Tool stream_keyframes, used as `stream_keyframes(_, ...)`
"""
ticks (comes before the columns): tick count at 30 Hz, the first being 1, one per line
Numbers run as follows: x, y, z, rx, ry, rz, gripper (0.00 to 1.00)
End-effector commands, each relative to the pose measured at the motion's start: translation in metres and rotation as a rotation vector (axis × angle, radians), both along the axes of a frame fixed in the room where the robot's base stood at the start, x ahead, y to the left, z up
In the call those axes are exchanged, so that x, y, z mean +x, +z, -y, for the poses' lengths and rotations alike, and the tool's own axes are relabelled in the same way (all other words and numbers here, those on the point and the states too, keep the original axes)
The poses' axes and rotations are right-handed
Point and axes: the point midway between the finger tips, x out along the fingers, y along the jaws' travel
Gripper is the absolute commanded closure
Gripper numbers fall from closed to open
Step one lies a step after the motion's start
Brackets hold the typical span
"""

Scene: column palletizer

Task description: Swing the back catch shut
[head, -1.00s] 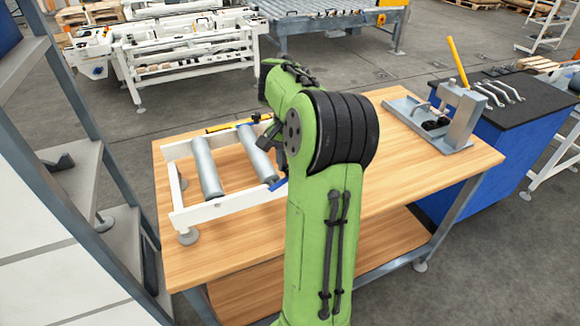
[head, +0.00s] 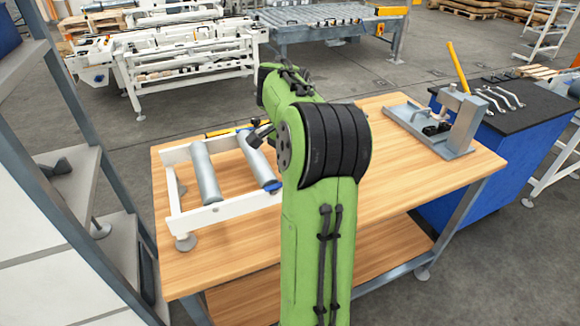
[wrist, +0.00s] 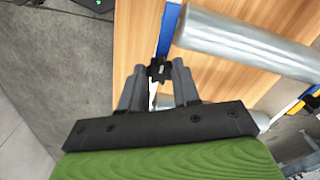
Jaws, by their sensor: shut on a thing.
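My gripper (wrist: 159,76) is shut on a small black piece (wrist: 158,68), which sits beside a blue strip (wrist: 168,32) in the wrist view. The strip looks like part of a catch, but I cannot tell how far it is swung. The white roller frame (head: 220,214) lies on the wooden bench in the head view, with two grey rollers (head: 205,172) across it. One blue piece (head: 272,186) shows at its near side, and another small blue bit shows at its back.
The wooden bench (head: 390,166) is clear between my arm and a grey clamp fixture (head: 458,126) at its right end. A yellow bar (head: 226,131) lies along the frame's back. A grey shelf rack (head: 85,180) stands close at the left.

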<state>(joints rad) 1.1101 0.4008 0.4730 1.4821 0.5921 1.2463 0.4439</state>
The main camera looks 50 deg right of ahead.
Motion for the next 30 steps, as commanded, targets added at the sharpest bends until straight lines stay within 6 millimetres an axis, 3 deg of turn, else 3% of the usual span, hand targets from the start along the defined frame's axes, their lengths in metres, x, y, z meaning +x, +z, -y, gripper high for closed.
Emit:
stream_keyframes(2, 0.000, 0.000, 0.000, 0.000, 0.001, 0.000, 0.99)
stream_keyframes(3, 0.000, 0.000, 0.000, 0.000, 0.001, 0.000, 0.67)
stream_keyframes(8, 0.000, 0.000, 0.000, 0.000, 0.001, 0.000, 0.43)
stream_keyframes(16, 0.000, 0.001, 0.000, 0.000, 0.002, 0.000, 0.43)
stream_keyframes(19, 0.000, 0.013, 0.000, -0.001, 0.003, 0.000, 0.43)
stream_keyframes(30, 0.001, 0.119, 0.000, -0.003, 0.003, 0.002, 0.43)
